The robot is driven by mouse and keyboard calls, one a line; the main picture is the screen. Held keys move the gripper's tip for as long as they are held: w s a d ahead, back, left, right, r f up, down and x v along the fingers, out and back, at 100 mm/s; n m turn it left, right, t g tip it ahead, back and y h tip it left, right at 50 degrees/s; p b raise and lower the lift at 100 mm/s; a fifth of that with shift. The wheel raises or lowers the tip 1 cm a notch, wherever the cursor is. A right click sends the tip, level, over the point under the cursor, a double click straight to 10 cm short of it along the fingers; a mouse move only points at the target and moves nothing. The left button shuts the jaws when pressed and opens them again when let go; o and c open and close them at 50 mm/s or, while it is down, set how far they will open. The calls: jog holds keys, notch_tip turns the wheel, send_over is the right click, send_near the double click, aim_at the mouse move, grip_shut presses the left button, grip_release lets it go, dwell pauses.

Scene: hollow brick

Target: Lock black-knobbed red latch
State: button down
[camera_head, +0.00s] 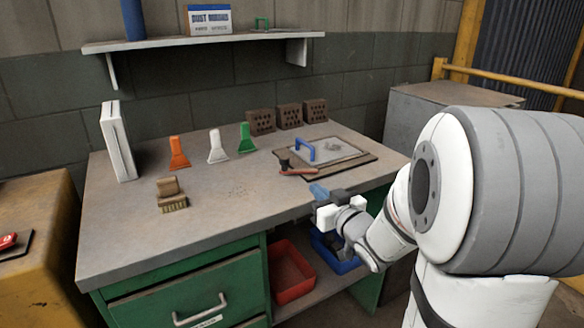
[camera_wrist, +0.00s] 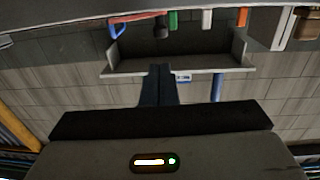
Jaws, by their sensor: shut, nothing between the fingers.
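The red latch (camera_head: 298,172) lies at the front left edge of a dark board on the workbench. Its black knob (camera_head: 284,163) stands up at its left end. In the wrist view, which is upside down, the red bar (camera_wrist: 138,17) and black knob (camera_wrist: 160,30) show at the top. My gripper (camera_head: 318,191) is over the bench's front edge, in front of the latch and apart from it. Its fingers (camera_wrist: 159,72) are together and empty in the wrist view. The latch's fastening is too small to make out.
A plate with a blue handle (camera_head: 306,150) lies on the board just behind the latch. Hollow bricks (camera_head: 289,115) stand behind. A shelf (camera_head: 200,41) hangs above.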

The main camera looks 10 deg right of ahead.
aim_at(287, 162)
jog(key=b+x, duration=0.1)
jog(key=x, duration=1.3)
jog(key=shift+w+a+b, duration=0.2)
jog(key=shift+w+b, duration=0.3)
jog(key=shift+w, duration=0.05)
jog(key=a+v, duration=0.1)
jog(key=v, duration=1.3)
jog(key=shift+s+a, duration=0.25)
jog(key=shift+a, duration=0.1)
jog(key=shift+f, duration=0.1)
